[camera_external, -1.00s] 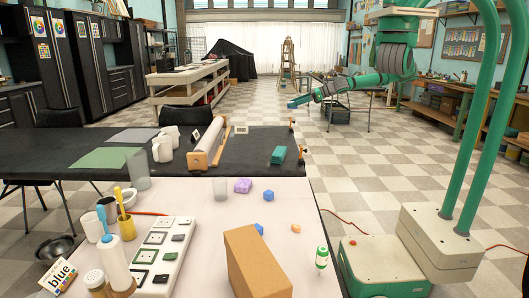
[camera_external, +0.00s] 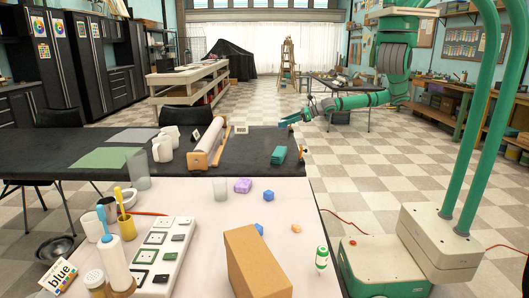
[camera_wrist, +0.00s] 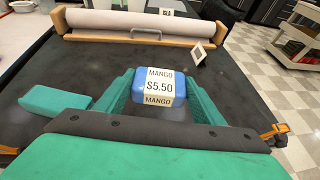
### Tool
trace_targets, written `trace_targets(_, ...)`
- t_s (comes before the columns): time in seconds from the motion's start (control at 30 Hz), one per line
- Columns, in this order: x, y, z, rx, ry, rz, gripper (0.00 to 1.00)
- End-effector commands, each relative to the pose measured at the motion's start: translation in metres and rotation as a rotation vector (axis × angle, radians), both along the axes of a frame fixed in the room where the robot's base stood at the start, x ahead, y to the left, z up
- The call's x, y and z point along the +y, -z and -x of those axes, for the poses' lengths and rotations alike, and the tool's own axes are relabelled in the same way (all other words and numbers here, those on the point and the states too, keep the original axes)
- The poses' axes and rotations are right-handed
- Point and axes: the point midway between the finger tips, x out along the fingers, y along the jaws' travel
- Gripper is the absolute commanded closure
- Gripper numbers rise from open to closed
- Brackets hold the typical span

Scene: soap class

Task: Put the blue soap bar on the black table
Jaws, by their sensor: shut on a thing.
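The blue soap bar (camera_wrist: 147,88) shows in the wrist view, with a white label reading MANGO $5.50. It sits between the two green fingers of my gripper (camera_wrist: 158,95), which are shut on it. In the external view my gripper (camera_external: 290,121) is at the far right end of the black table (camera_external: 240,160). In the wrist view the dark tabletop (camera_wrist: 85,65) lies beneath and beyond the soap. The gap between the soap and the tabletop is hard to judge.
A teal block (camera_external: 278,156) lies on the black table, left of my gripper in the wrist view (camera_wrist: 55,102). A paper roll on a wooden holder (camera_external: 208,143) stands farther left. A pale table with a cardboard box (camera_external: 255,262) is in front.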

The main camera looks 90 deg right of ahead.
Motion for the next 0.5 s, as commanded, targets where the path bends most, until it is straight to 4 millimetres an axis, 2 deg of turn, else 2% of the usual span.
trace_targets(0.17,-0.023,0.019,-0.031,0.001,0.000,-0.002,0.63)
trace_targets(0.3,-0.035,0.044,-0.045,0.001,0.001,-0.003,0.63)
trace_targets(0.5,-0.047,0.065,-0.058,0.000,0.000,-0.001,0.63)
